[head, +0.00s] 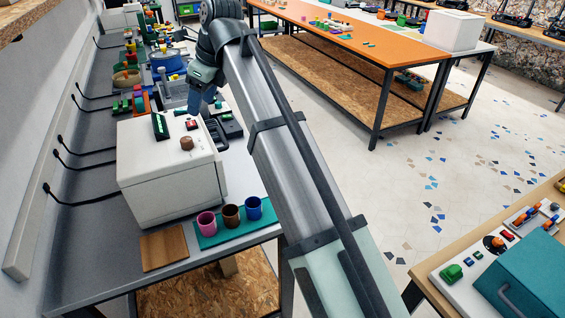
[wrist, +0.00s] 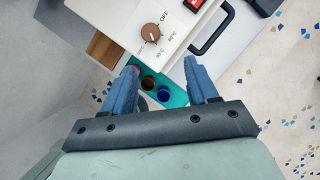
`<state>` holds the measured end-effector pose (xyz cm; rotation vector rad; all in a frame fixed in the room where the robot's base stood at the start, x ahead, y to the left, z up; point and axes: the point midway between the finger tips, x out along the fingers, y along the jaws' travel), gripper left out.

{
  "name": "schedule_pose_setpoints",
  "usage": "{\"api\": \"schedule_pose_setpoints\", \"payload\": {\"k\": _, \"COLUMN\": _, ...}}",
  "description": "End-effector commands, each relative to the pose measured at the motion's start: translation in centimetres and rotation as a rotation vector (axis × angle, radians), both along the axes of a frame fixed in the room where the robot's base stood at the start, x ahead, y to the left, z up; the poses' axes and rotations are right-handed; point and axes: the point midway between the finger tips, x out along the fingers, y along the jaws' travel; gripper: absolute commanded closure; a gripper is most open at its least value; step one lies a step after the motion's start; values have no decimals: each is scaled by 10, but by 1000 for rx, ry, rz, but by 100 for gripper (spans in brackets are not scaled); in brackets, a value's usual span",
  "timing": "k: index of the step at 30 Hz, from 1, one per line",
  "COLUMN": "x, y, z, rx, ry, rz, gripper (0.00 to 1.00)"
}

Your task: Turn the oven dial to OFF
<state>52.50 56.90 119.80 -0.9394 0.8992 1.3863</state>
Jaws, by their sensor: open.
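The oven is a white box (head: 165,180) on the grey bench in the head view. Its brown round dial (head: 187,143) is on the top face near the right front. In the wrist view the dial (wrist: 150,32) sits among printed marks, with OFF at its upper right and temperature marks around its lower side. A pale mark shows on the dial, but its exact direction is hard to read. My gripper (head: 196,108) is apart from the dial, behind it in the head view. In the wrist view my gripper (wrist: 161,67) has its blue fingers spread, with nothing between them.
A red switch (head: 191,124) and a dark display with green (head: 160,126) are beside the dial. Pink, brown and blue cups stand on a teal tray (head: 207,241) in front of the oven. A wooden board (head: 164,248) lies left of it. Cluttered equipment fills the bench behind.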

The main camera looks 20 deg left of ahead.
Motion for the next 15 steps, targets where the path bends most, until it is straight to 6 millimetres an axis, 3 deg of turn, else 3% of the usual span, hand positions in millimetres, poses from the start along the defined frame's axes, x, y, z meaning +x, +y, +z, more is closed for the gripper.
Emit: {"api": "schedule_pose_setpoints", "payload": {"k": 15, "x": 45, "y": -25, "z": -67, "rx": -2, "ry": -40, "rz": 97, "gripper": 42}}
